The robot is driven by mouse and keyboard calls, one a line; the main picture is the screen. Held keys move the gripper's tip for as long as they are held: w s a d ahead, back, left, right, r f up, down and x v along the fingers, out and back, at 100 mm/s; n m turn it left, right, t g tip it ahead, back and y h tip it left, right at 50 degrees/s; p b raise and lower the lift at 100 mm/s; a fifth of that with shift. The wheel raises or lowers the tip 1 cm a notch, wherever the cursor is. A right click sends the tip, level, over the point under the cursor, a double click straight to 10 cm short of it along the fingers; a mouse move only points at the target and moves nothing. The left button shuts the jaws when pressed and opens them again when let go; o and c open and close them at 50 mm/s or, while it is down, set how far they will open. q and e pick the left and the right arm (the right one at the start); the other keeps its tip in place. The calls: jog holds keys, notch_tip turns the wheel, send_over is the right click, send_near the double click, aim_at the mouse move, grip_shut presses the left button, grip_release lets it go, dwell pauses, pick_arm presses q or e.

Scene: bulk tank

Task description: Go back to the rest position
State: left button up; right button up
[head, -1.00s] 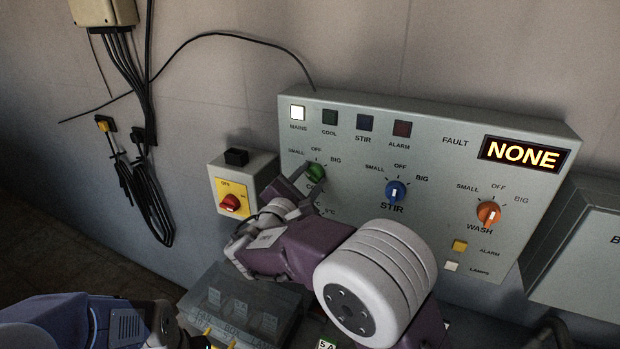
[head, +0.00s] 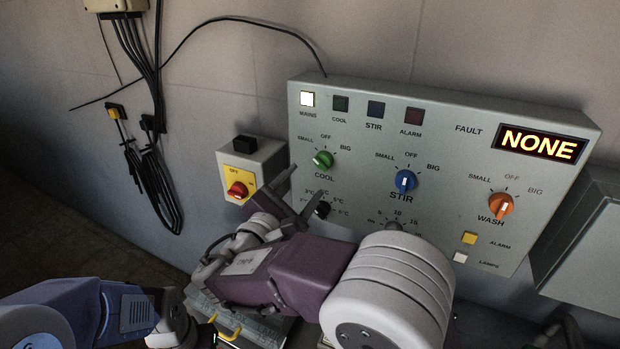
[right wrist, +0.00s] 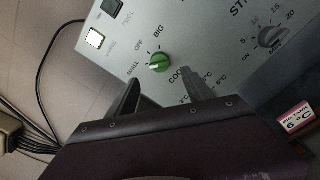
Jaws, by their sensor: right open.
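The green COOL knob (head: 323,159) sits at the left of the grey control panel (head: 450,225). It also shows in the right wrist view (right wrist: 160,62), in the clear. My right gripper (head: 298,192) is open and empty, in front of the panel, below and left of the knob in the head view. Its two fingers stand apart in the right wrist view (right wrist: 165,88). The black temperature knob (head: 322,209) shows close beside one fingertip; I cannot tell whether they touch. My blue left arm enters at the lower left; its gripper is not clearly seen.
The panel carries a blue STIR knob (head: 405,181), an orange WASH knob (head: 500,204), a lit MAINS lamp (head: 307,99) and a display (head: 541,144) reading NONE. A yellow switch box (head: 262,160) with a red knob is left of it. Cables hang on the wall further left.

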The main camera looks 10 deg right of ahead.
jog(key=s+d+f+m+g+y+p, duration=0.1)
jog(key=s+d+f+m+g, duration=0.3)
jog(key=s+d+f+g, duration=0.25)
jog(key=s+d+f+m+g+y+p, duration=0.1)
jog(key=s+d+f+m+g+p, duration=0.15)
jog(key=d+f+g, duration=0.45)
jog(key=s+a+f+m+y+p, duration=0.1)
jog(key=s+f+m+y, duration=0.7)
jog(key=m, duration=0.7)
notch_tip(320, 180, down, 2)
jog(key=shift+s+a+f, duration=0.1)
jog(key=shift+s+a, duration=0.3)
jog(key=shift+s, duration=0.55)
